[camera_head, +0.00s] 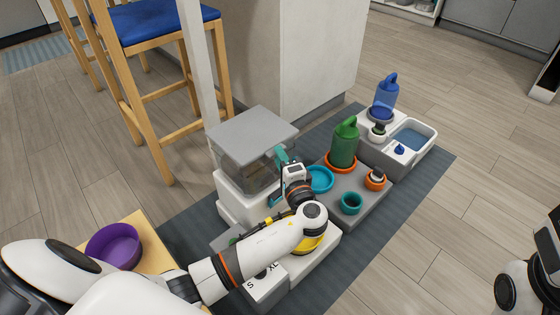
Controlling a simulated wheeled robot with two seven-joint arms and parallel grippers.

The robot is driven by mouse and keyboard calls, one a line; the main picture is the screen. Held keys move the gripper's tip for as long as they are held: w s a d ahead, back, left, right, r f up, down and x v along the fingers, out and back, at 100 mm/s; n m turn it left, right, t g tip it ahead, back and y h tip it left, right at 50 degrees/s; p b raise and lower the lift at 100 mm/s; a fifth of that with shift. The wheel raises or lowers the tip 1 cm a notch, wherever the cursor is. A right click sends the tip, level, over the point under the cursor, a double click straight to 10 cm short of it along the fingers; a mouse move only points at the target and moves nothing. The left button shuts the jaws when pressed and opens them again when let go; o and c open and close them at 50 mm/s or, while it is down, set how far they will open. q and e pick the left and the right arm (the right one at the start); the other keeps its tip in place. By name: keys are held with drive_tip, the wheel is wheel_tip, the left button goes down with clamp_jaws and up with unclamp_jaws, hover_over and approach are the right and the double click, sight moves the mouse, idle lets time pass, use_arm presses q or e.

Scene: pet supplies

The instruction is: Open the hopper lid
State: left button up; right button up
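The hopper (240,174) is a see-through grey bin on a white base (233,206), at the middle of the head view. Its flat grey lid (252,134) lies over the top and looks level. A teal tab (281,154) shows at the lid's right front edge. My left gripper (285,171) is right at this tab, in front of the hopper. The fingertips are small and partly hidden, so I cannot tell whether they grip the tab. My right arm shows only at the lower right edge, and its gripper is out of view.
To the right are a green bottle (345,143), a turquoise bowl (319,179) and a teal cup (351,203). A yellow bowl (312,244) sits under my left arm. A purple bowl (113,246) is at left.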

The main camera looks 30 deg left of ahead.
use_arm(q)
drive_tip(key=shift+w+a, duration=0.3)
drive_tip(key=shift+c, duration=0.6)
clamp_jaws()
drive_tip(key=shift+r, duration=0.1)
